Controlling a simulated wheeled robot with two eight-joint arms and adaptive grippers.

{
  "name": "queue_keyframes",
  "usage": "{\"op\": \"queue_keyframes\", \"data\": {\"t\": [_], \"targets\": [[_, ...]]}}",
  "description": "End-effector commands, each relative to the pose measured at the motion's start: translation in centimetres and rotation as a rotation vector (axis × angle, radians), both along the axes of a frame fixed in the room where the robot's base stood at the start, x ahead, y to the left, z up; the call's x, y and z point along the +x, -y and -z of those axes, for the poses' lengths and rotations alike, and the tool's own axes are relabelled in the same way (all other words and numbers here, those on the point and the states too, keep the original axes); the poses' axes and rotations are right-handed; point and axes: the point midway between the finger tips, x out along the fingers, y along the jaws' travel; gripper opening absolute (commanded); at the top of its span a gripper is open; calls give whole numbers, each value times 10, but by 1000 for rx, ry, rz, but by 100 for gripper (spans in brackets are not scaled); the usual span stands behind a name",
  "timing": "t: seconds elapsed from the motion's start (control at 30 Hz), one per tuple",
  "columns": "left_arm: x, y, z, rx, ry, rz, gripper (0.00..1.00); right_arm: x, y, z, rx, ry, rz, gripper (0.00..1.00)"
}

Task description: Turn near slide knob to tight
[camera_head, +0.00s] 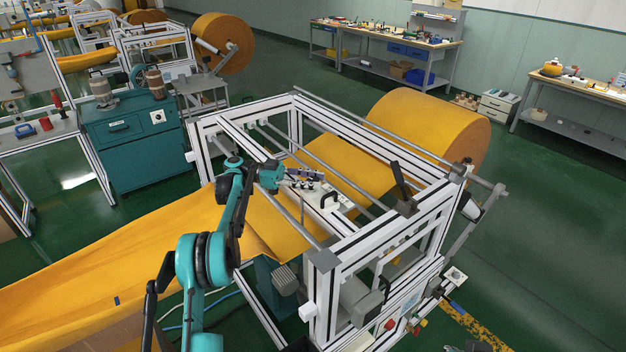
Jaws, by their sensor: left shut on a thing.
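My left arm reaches in from the lower left over the orange felt (335,165). My left gripper (289,181) is at the white slide plate (338,203) inside the white-framed machine, at the plate's left end. Its fingers are shut on a small part there, which I take to be the near slide knob; the fingers hide it, so its turn position cannot be read. Small dark parts (312,178) sit on the slide beside the fingers. My right gripper does not show.
The machine frame (357,246) surrounds the slide, with metal bars (322,157) crossing above the felt close to my left arm. A big felt roll (430,125) is behind. A teal cabinet (132,150) stands left. Green floor (540,230) is open at the right.

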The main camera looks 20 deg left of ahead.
Motion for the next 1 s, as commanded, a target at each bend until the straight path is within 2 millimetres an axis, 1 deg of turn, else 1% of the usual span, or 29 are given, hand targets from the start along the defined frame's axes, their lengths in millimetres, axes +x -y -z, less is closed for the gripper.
{"op": "queue_keyframes", "data": {"t": [0.43, 0.47, 0.5, 0.53, 0.57, 0.83, 0.93, 1.0], "targets": [[0, 0, 0, -1, 0, 10, 3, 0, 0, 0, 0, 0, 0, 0], [0, 0, 0, -1, 0, 10, 35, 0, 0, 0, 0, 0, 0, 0], [0, 0, 0, -1, 0, 10, 45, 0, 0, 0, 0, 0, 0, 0], [0, 0, 0, -1, 0, 10, 53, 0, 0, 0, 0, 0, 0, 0], [0, 0, 0, -1, 0, 10, 55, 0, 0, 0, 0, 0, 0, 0], [0, 0, 0, 0, 0, 10, 55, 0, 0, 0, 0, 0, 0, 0], [0, -8, 0, 0, 0, 9, 55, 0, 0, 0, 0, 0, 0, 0], [0, -18, 0, 0, 0, 9, 55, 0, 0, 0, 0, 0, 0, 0]]}}
